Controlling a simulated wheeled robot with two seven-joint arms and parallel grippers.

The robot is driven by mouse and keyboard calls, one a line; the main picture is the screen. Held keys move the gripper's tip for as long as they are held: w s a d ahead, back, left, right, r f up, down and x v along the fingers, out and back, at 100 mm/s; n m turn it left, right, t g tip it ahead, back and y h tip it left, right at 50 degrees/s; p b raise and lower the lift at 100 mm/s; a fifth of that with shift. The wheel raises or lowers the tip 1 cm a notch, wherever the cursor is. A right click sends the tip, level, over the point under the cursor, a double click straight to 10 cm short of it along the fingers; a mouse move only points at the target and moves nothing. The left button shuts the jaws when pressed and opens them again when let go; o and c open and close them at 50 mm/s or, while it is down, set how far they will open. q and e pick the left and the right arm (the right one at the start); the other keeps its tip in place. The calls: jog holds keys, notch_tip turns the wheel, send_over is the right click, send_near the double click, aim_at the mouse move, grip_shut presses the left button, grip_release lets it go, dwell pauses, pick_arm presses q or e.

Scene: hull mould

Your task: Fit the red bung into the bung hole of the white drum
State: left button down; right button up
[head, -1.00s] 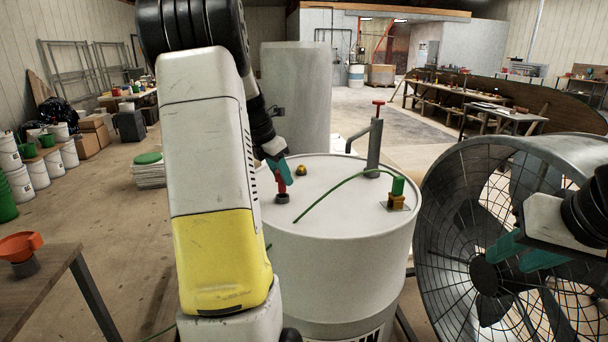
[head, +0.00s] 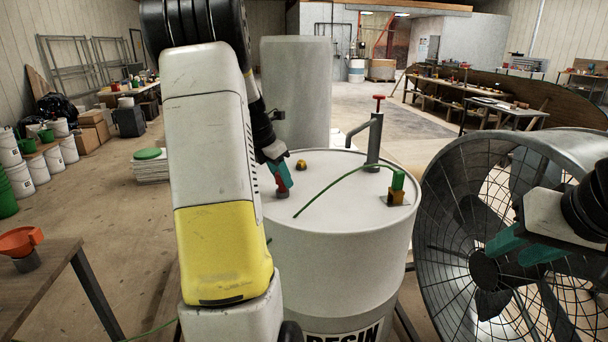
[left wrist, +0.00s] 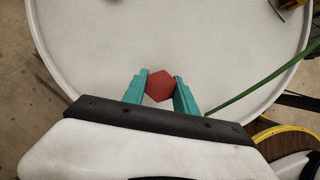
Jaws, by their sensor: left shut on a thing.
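The white drum (head: 335,215) stands upright in front of me. My left gripper (head: 281,180) is shut on the red bung (head: 283,187) at the left part of the lid. In the left wrist view the bung's red hexagonal head (left wrist: 160,86) sits between the teal fingers (left wrist: 160,92), with white lid around it. A short grey part shows below the red in the head view, close to the lid; I cannot tell whether it is seated. The bung hole is not visible. My right gripper (head: 522,252) is open and empty in front of the fan.
A grey pipe with a red handle (head: 376,135) rises from the lid's back right. A yellow knob (head: 301,165) stands behind the bung. A large caged fan (head: 450,225) is right of the drum.

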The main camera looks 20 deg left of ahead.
pick_arm(q)
jog(key=shift+f, duration=0.65)
jog(key=c, duration=0.9)
grip_release()
jog(key=v, duration=0.7)
jog(key=shift+s+r, duration=0.15)
jog(key=shift+r, duration=0.2)
